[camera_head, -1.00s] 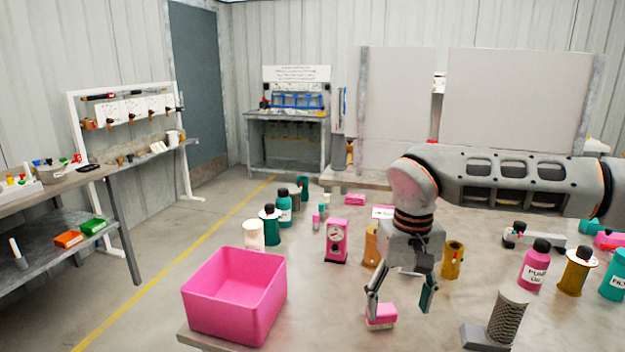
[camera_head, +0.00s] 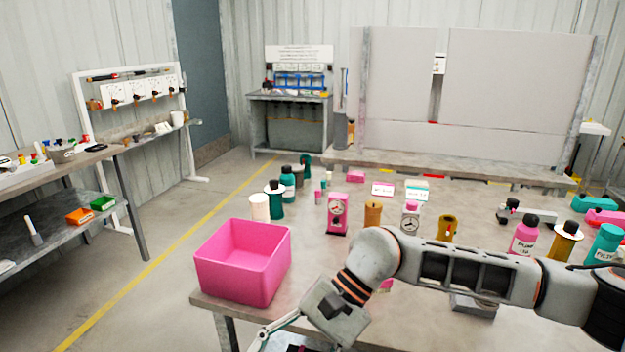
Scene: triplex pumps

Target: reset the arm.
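My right arm comes in from the right, low across the front of the table (camera_head: 215,303). Its gripper (camera_head: 283,338) hangs past the table's near edge at the bottom of the head view, below and right of the pink bin (camera_head: 222,278). One finger shows; the rest is cut off by the frame, so I cannot tell whether it is open or shut. A small pink block (camera_head: 386,286) on the table is mostly hidden behind the arm. My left arm and gripper are not in view.
A pink pump-like item (camera_head: 337,214), a brass cylinder (camera_head: 373,214), another brass cylinder (camera_head: 446,228) and a pink bottle (camera_head: 523,236) stand around the arm. Teal bottles (camera_head: 288,183) stand behind the bin. A side shelf (camera_head: 95,215) is at left.

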